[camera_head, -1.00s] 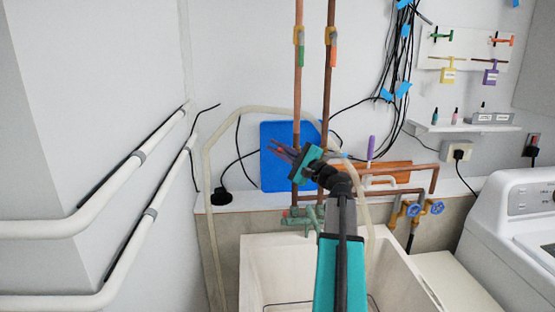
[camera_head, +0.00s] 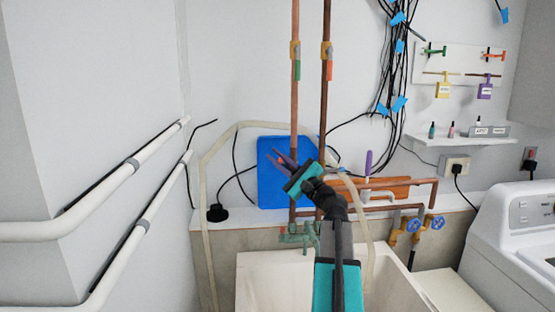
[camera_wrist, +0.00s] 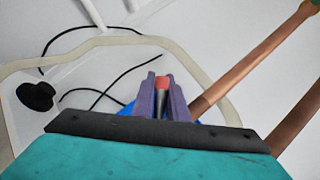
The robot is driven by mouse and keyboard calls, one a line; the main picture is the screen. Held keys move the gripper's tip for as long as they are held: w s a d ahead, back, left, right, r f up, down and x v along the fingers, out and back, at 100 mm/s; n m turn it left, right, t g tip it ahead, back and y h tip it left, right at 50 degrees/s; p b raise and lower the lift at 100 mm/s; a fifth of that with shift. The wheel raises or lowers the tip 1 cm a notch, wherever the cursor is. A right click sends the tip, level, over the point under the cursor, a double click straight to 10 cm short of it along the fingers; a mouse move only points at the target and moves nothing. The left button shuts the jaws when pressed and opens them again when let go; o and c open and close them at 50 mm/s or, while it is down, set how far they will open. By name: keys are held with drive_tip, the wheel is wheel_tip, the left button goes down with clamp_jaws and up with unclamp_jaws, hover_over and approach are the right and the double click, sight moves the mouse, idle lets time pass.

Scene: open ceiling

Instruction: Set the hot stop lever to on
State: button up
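Two upright copper pipes each carry a yellow-bodied stop valve in the head view. The left pipe's valve has a green lever (camera_head: 297,69), and the right pipe's has an orange-red lever (camera_head: 329,69). Both levers hang down along their pipes. No readable label shows which is hot. My gripper (camera_head: 279,159) is below and left of the levers, apart from them, in front of the blue board. In the wrist view its purple fingers (camera_wrist: 161,98) stand on either side of a dark, red-tipped piece (camera_wrist: 162,84). I cannot tell whether they grip it.
A blue board (camera_head: 270,198) leans behind the gripper. A pale sink (camera_head: 275,262) with green taps (camera_head: 297,236) is below. Hanging black cables (camera_head: 392,75) and a small shelf (camera_head: 460,141) are right of the pipes. A white machine (camera_head: 510,225) stands at right.

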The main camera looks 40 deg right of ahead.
drive_tip(key=o, duration=0.3)
drive_tip(key=shift+s, duration=0.1)
drive_tip(key=b+v, duration=0.3)
drive_tip(key=v, duration=1)
drive_tip(key=shift+s+f, duration=0.2)
drive_tip(key=shift+s, duration=0.15)
